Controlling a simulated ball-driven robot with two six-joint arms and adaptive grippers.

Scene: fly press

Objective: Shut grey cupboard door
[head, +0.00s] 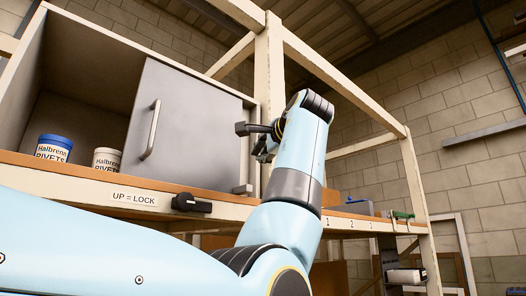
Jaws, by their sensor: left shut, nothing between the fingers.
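The grey cupboard (93,76) stands on a wooden shelf at the left. Its grey door (190,126) covers the right part of the front, while the left part is open and shows the inside. The door's upright bar handle (150,130) is near its left edge. My left gripper (247,132) is shut and empty, beside the door's right edge; I cannot tell whether it touches the door or frame. My forearm hides part of the frame post. My right gripper is not in view.
A blue-lidded rivet tin (53,148) and a white-lidded tin (107,159) stand inside the open part. A black lever (191,204) lies about level beside the "UP = LOCK" label (133,197). A cream post (268,60) rises right of the cupboard.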

